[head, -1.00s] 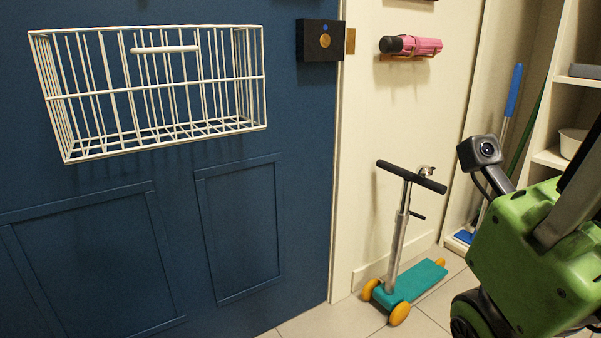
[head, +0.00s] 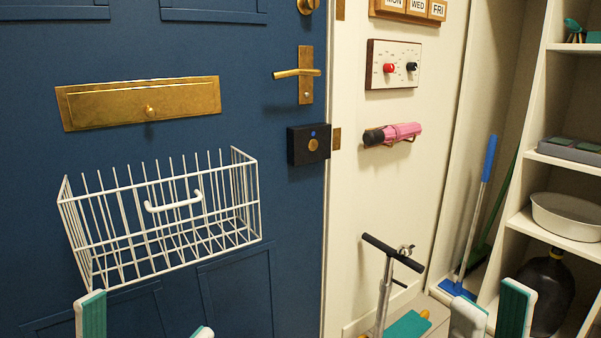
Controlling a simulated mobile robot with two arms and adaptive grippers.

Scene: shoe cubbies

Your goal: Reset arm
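My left gripper (head: 147,318) shows at the bottom left, with two teal-and-white fingertips spread wide apart and nothing between them. It appears in front of the lower part of the blue door, below the wire basket (head: 165,228). My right gripper (head: 492,312) shows at the bottom right, in front of the shelf unit. Its fingers stand apart with a smaller gap, and nothing is seen between them. Both arms behind the fingers are cut off by the lower frame edge.
The blue door (head: 285,235) has a brass mail slot (head: 140,103), lever handle (head: 297,73) and black lock box (head: 308,145). Shelves (head: 560,164) and a blue-handled broom (head: 488,160) are right.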

